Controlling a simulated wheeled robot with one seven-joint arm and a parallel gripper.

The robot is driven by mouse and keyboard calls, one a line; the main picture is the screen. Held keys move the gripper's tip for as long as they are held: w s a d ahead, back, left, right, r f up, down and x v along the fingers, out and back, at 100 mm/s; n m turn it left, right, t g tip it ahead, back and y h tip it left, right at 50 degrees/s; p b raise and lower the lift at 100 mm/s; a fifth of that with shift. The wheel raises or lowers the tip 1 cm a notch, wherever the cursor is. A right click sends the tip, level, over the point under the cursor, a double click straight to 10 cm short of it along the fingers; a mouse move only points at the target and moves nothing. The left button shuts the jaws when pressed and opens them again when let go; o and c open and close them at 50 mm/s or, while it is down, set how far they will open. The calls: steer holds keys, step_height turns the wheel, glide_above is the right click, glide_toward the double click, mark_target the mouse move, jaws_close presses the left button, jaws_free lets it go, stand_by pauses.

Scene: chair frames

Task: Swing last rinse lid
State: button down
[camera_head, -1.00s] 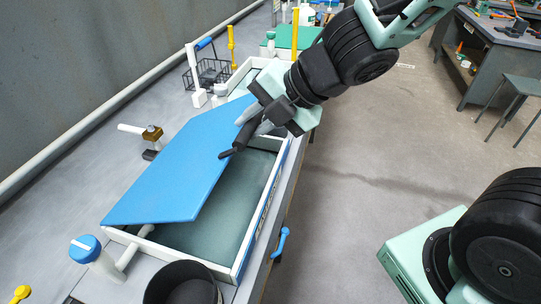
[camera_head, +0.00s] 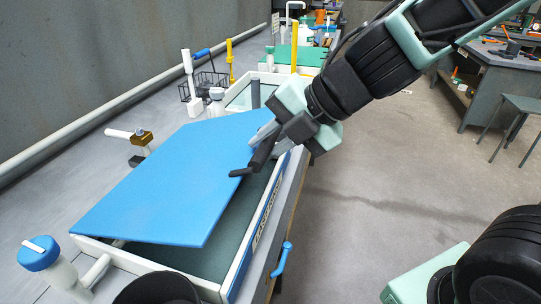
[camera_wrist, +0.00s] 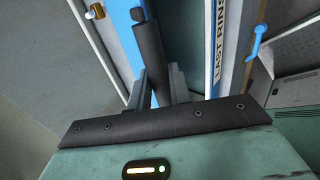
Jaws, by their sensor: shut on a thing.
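The blue lid (camera_head: 175,180) lies tilted over a white-rimmed rinse tank, its right edge raised and a dark green interior showing beneath it. A black bar handle (camera_head: 259,160) sits at the lid's right edge. My gripper (camera_head: 262,138) is shut on this handle. In the wrist view the black handle (camera_wrist: 148,50) stands between the two grey fingers (camera_wrist: 160,90), next to the blue lid edge (camera_wrist: 125,40). The tank's front wall (camera_wrist: 214,60) bears the words "LAST RINS", the rest cut off.
A blue valve lever (camera_head: 282,259) sticks out from the tank's front. A blue-capped pipe (camera_head: 40,255) and a black round vessel (camera_head: 155,288) stand at the near end. A brass valve (camera_head: 142,138) and wire basket (camera_head: 205,88) are behind.

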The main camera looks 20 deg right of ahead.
steer(key=shift+d+f, duration=0.1)
steer(key=shift+f, duration=0.15)
steer(key=f+b, duration=0.2)
steer(key=b, duration=0.1)
steer(key=s+d+f+b, duration=0.1)
steer(key=f+b, duration=0.4)
steer(key=b, duration=0.1)
steer(key=shift+s+d+f+b, duration=0.15)
steer(key=shift+d+f+b, duration=0.1)
steer(key=shift+f+b, duration=0.15)
steer(key=c, duration=1.2)
jaws_free()
steer(key=shift+r, duration=0.2)
steer(key=shift+r, duration=0.1)
